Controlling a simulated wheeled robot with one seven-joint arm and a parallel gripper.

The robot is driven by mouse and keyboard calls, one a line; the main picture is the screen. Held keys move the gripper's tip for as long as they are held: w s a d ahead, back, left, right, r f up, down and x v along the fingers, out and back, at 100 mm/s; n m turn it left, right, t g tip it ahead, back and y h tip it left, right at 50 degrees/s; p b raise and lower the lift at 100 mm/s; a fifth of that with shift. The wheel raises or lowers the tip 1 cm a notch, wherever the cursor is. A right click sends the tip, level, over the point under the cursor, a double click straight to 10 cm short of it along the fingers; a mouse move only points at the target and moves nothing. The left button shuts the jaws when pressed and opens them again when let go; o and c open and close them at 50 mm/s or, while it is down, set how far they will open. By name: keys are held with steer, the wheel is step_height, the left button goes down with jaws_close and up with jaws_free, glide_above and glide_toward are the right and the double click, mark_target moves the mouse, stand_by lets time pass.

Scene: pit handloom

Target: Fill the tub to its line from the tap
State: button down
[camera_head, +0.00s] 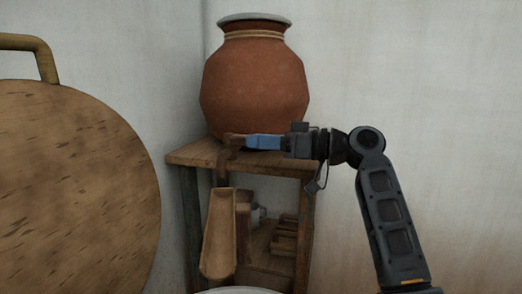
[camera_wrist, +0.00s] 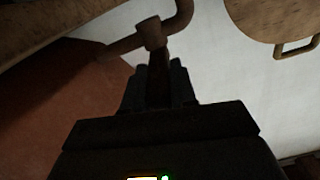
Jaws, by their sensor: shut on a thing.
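A brown tap (camera_head: 229,142) sticks out low on the front of a large clay pot (camera_head: 254,85). My gripper (camera_head: 250,141), with blue fingertips, reaches in from the right and is shut on the tap's handle. In the wrist view the handle (camera_wrist: 158,90) stands between my fingers, with the tap's curved spout (camera_wrist: 182,18) beyond. Only a pale curved rim, perhaps the tub (camera_head: 240,291), shows at the bottom edge of the head view. Its inside, line and water level are out of view. I cannot make out any water flowing.
The pot stands on a wooden shelf stand (camera_head: 187,155) in the wall corner. A wooden trough (camera_head: 218,235) slopes below the tap. A grey mug (camera_head: 257,215) and wooden pieces (camera_head: 284,240) sit lower down. A big round wooden thing with a handle (camera_head: 75,190) fills the left.

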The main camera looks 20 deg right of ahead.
stand_by(0.4)
steer(key=c, duration=0.9)
jaws_free()
steer(key=v, duration=0.7)
steer(key=shift+s+d, duration=0.15)
steer(key=shift+d, duration=0.25)
